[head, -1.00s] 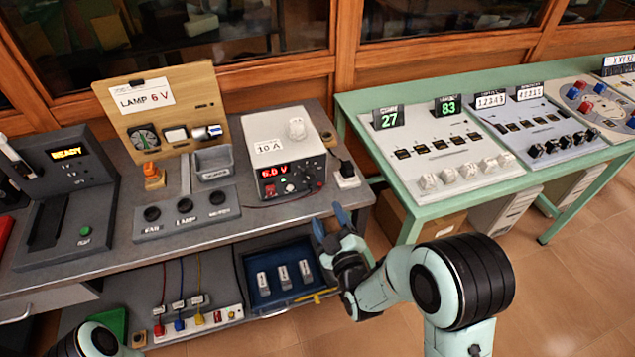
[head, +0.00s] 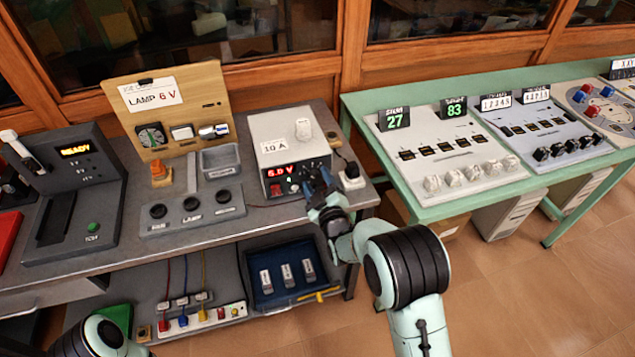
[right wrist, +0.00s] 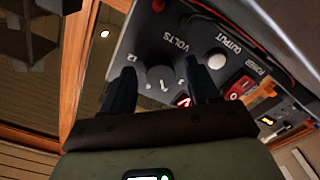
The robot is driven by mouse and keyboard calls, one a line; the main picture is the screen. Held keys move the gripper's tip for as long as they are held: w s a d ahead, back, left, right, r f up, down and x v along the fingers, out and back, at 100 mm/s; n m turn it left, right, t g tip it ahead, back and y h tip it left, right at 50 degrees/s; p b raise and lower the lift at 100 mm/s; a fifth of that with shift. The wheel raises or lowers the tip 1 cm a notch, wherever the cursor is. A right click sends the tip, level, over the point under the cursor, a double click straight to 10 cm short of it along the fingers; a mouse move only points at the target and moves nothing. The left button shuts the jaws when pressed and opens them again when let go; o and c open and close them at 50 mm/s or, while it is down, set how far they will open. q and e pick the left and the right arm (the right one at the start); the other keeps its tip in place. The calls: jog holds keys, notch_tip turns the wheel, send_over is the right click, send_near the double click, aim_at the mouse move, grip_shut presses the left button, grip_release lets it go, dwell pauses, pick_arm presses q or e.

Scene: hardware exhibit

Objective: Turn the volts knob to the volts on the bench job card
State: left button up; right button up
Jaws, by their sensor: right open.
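The bench job card (head: 152,94) on the wooden board reads LAMP 6 V. The power supply (head: 283,128) stands on the grey bench, and its red display (head: 282,171) reads about 6.0 V. In the right wrist view the dark volts knob (right wrist: 160,82) sits beside the VOLTS label. My right gripper (head: 322,180) is at the front panel of the supply. In the right wrist view its open fingers (right wrist: 160,70) lie on either side of the knob; I cannot tell if they touch it. In the head view the gripper hides the knob. My left gripper is out of view.
A white output button (right wrist: 216,61) and a red power switch (right wrist: 240,88) are close beside the right finger. A black-and-white plug block (head: 351,176) stands right of the supply. A green table (head: 400,186) with switch panels is further right.

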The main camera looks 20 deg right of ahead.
jog(key=c, duration=1)
jog(key=shift+c, duration=0.2)
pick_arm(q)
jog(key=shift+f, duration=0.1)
pick_arm(e)
jog(key=m+b, duration=0.2)
jog(key=b, duration=0.1)
jog(key=shift+f+m+b, duration=0.2)
jog(key=shift+m+b, duration=0.1)
jog(key=shift+m, duration=0.1)
jog(key=shift+m+b, duration=1.1)
jog(key=shift+b, duration=0.15)
pick_arm(q)
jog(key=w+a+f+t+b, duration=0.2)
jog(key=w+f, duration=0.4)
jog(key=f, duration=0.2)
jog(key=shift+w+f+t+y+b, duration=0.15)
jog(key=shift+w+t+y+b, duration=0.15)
jog(key=shift+b, duration=0.05)
pick_arm(e)
jog(key=shift+a+r+m, duration=0.15)
jog(key=shift+m, duration=1.35)
jog(key=o, duration=1)
